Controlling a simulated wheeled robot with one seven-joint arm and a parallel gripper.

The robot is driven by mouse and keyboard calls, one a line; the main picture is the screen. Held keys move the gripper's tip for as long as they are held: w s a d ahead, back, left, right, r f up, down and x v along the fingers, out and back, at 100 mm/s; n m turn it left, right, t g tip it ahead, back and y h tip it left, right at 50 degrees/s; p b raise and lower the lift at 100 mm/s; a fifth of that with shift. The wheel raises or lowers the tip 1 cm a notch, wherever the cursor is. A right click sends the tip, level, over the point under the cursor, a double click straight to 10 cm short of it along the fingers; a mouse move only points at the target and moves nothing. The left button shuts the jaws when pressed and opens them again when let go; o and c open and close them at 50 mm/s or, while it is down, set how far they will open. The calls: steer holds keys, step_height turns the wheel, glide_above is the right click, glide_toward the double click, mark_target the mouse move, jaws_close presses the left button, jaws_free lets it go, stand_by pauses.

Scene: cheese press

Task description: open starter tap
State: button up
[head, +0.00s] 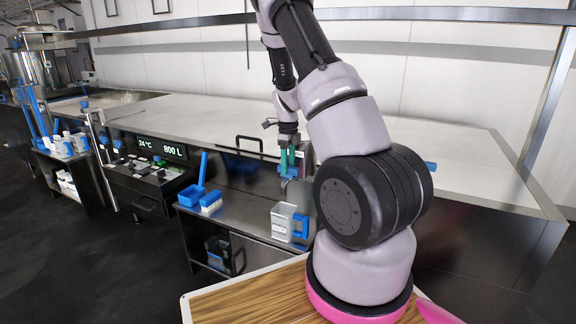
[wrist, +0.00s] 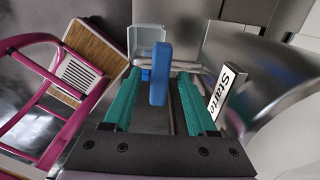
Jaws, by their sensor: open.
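The blue tap lever (wrist: 159,74) stands between the two green fingers of my gripper (wrist: 158,78) in the wrist view. The fingers are open, with a visible gap on each side of the lever. A metal pipe (wrist: 182,65) runs behind it. The white "Starter" label (wrist: 226,90) is just right of the right finger, beside a shiny rounded steel vessel (wrist: 285,118). In the head view my gripper (head: 290,162) points down at the front of the steel counter, and my arm hides part of this area. The lever cannot be made out there.
A white jug (head: 281,221) with a blue handle stands on the lower shelf (head: 240,222) below my gripper; the jug also shows in the wrist view (wrist: 148,38). Blue tools in a bin (head: 191,194) stand left of it. A control panel (head: 150,165) is farther left. The worktop (head: 200,117) is clear.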

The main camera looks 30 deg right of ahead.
jaws_close()
steer(key=shift+n, duration=0.4)
steer(key=n, duration=0.3)
steer(key=shift+n, duration=0.4)
steer(key=n, duration=1.3)
steer(key=shift+n, duration=0.3)
